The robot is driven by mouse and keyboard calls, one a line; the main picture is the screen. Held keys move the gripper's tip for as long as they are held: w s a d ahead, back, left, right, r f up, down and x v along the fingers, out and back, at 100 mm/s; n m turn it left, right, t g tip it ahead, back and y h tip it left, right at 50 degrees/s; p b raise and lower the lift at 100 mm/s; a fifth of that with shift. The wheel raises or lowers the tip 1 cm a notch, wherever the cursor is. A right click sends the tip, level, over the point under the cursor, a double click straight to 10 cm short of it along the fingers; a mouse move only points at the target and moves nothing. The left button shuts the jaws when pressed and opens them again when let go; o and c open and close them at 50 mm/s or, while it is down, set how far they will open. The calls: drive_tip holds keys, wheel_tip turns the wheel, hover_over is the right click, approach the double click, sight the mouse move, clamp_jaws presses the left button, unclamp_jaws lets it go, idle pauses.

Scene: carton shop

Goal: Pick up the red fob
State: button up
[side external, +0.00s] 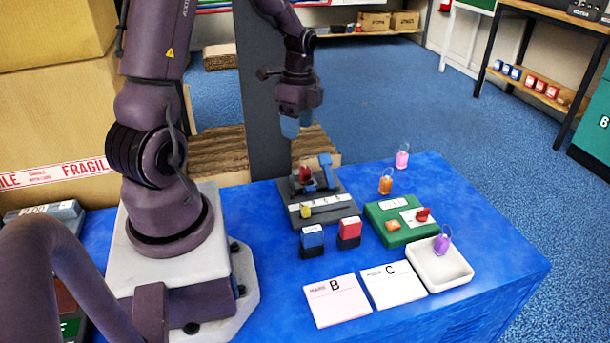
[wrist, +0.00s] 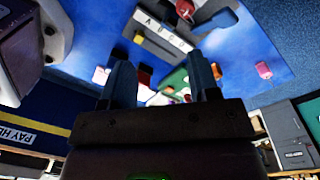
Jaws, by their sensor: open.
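Three tag-like fobs with loops are on the right of the blue table: a pink-red one (side external: 402,160) at the back, an orange one (side external: 386,186) and a purple one (side external: 442,243) in the white tray. The pink-red fob, nearest to red, also shows in the wrist view (wrist: 263,70), beside the orange one (wrist: 216,71). My gripper (side external: 298,123) is open and empty, well above the dark lettered device and left of the fobs. Its fingers also show in the wrist view (wrist: 163,82). Nothing is between them.
The dark device (side external: 340,203) has a red knob and an upright blue lever. Blue (side external: 312,240) and red (side external: 349,232) stamps, a green box (side external: 388,235), a white tray (side external: 462,272) and B and C cards (side external: 337,300) stand in front. The table's right edge is clear.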

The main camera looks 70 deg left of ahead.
drive_tip(key=w+a+f+m, duration=0.1)
drive_tip(key=w+a+m, duration=0.1)
drive_tip(key=m, duration=0.7)
hover_over(305, 167)
drive_tip(key=shift+t, duration=0.3)
wheel_tip(305, 167, down, 6)
drive_tip(key=shift+d+f, duration=0.1)
drive_tip(key=shift+f, duration=0.15)
drive_tip(key=shift+a+f, duration=0.2)
drive_tip(key=shift+f, duration=2.95)
clamp_jaws()
drive_tip(key=shift+r, duration=0.1)
